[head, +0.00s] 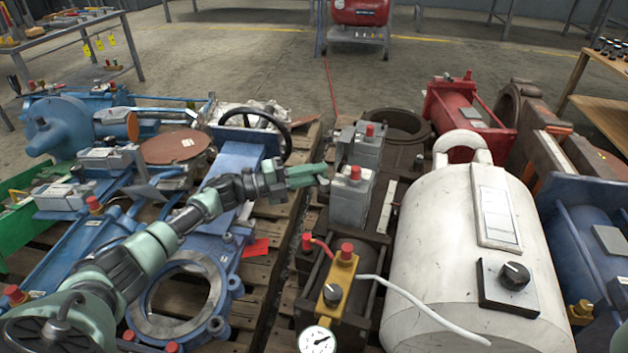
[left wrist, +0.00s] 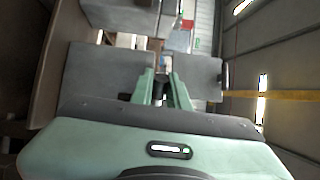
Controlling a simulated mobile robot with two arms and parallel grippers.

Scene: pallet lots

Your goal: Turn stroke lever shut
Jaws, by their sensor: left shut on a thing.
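My left gripper (head: 322,175) reaches in from the left in the head view. Its fingertips are at the left side of a grey box with a red cap (head: 350,203). In the left wrist view the two green fingers (left wrist: 161,82) are close together in front of the flat grey faces of a box (left wrist: 200,76). They are shut on a small part there, which I take to be the stroke lever; the fingers hide most of it, so its angle cannot be told.
A second grey box with a red cap (head: 361,146) stands just behind. A white tank (head: 450,240) is on the right. A blue valve with a black handwheel (head: 285,137) lies on the left pallet. A yellow block (head: 338,288) with hoses and a gauge (head: 317,341) is in front.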

